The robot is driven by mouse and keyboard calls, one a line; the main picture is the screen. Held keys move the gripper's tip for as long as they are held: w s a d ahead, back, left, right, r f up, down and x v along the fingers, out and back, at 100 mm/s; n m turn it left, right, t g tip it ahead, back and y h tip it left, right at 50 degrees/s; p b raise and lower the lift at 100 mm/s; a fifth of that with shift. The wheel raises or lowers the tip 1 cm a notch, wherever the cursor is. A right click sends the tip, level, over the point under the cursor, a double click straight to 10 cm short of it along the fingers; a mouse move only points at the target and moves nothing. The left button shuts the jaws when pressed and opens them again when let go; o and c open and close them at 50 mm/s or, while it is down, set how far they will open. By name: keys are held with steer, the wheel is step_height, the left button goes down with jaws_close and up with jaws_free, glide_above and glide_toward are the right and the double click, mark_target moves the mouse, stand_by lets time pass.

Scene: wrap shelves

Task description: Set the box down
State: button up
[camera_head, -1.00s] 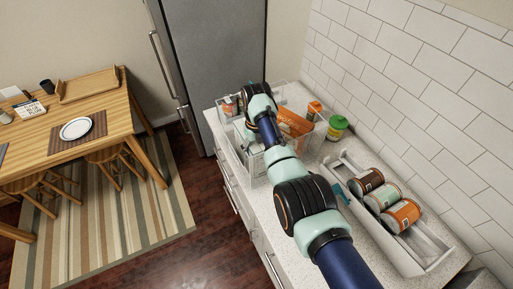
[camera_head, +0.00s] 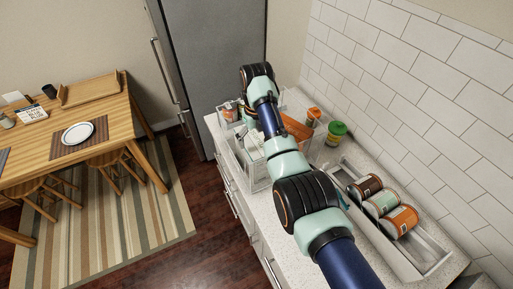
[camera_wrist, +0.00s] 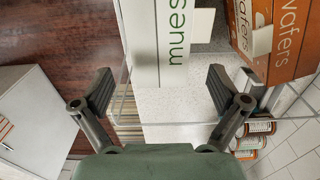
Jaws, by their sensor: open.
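A white box with green "mues" lettering (camera_wrist: 172,40) is in the wrist view, top centre, just beyond my fingertips; its far part is cut off by the frame edge. My gripper (camera_wrist: 161,92) is open, its two fingers apart with nothing between the tips. A clear-walled bin (camera_wrist: 185,123) shows its near rim across the wrist view, close to the box's lower end. In the head view my arm hides the gripper; a white box (camera_head: 252,146) shows left of the arm in the clear bin.
An orange wafers box (camera_wrist: 275,38) stands right of the white box. A green-lidded jar (camera_head: 336,129) is on the counter right of the bin. A long white tray (camera_head: 425,258) holds several cans at the front right. The tiled wall borders the right side.

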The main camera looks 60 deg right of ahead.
step_height(320, 180, up, 4)
steer(key=shift+f, duration=0.1)
stand_by(0.4)
steer(key=w+a+f+n+t+h, duration=0.1)
steer(key=w+a+f+n+t, duration=0.15)
steer(key=w+a+n, duration=0.55)
steer(key=w+a+f+n+t+h, duration=0.1)
steer(key=w+a+f+n+t, duration=0.3)
steer(key=a+n, duration=0.8)
steer(key=s+a+r+n+t, duration=0.2)
steer(key=s+a+r+n, duration=0.1)
steer(key=a+n, duration=0.5)
steer(key=s+a+r+n+t+y, duration=0.1)
steer(key=s+a+r+n+t, duration=0.1)
steer(key=a+n, duration=0.6)
steer(key=s+a+r+n+t+y, duration=0.1)
steer(key=s+a+r+n, duration=0.4)
steer(key=a, duration=0.6)
steer(key=n+t, duration=0.1)
steer(key=n, duration=0.1)
steer(key=shift+a+r+n, duration=0.2)
steer(key=shift+a+n, duration=0.1)
steer(key=shift+n, duration=0.1)
